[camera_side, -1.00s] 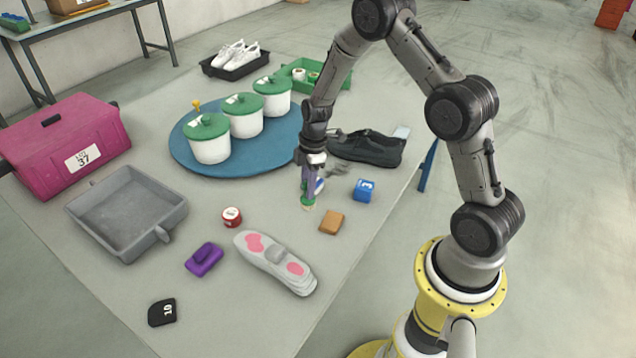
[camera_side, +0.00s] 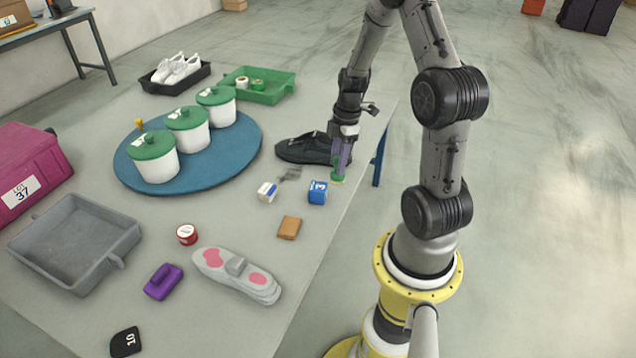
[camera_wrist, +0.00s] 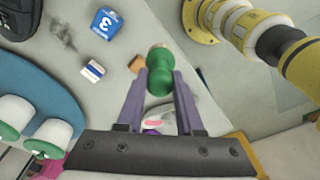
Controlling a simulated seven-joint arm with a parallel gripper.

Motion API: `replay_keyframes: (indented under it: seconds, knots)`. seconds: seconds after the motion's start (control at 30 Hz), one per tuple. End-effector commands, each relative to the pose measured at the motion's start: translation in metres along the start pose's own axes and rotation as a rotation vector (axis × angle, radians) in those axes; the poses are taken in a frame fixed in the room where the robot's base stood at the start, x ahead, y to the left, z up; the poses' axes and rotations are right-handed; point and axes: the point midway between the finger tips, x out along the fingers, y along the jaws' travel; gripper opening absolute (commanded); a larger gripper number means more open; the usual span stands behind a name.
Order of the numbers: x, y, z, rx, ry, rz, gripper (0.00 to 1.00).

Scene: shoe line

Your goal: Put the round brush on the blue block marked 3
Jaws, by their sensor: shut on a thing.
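The round brush (camera_side: 338,171) has a green knobbed handle, and its pale bristles point down. My gripper (camera_side: 339,160) is shut on it by the handle. In the wrist view, the green brush (camera_wrist: 160,72) sits between the two purple fingers. The blue block marked 3 (camera_side: 318,197) stands on the table, just left of and nearer the camera than the brush. It also shows in the wrist view (camera_wrist: 107,25), up and left of the brush. Nothing rests on the block. The exact height of the brush above the table is hard to tell.
A black shoe (camera_side: 304,149) lies behind and left of the brush. A white-and-blue eraser (camera_side: 267,191) is left of the block, and a brown block (camera_side: 289,228) is in front. The table's right edge is close to the brush.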

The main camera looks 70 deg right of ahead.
Motion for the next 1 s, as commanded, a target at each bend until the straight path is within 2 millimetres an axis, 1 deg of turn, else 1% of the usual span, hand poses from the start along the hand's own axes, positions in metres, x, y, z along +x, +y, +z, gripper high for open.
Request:
replay_keyframes:
  seconds: [0.17, 0.47, 0.6, 0.7, 0.8, 1.0]
  knots:
    - [0.013, 0.029, 0.003, 0.003, 0.000, 0.000, 0.00]
    - [0.041, 0.090, 0.007, 0.003, 0.000, -0.001, 0.00]
    - [0.065, 0.109, 0.010, 0.003, 0.000, -0.002, 0.00]
    - [0.078, 0.120, 0.012, 0.003, 0.000, -0.001, 0.00]
    - [0.086, 0.128, 0.013, 0.003, 0.000, 0.001, 0.00]
    - [0.095, 0.135, 0.014, 0.003, 0.000, 0.000, 0.00]
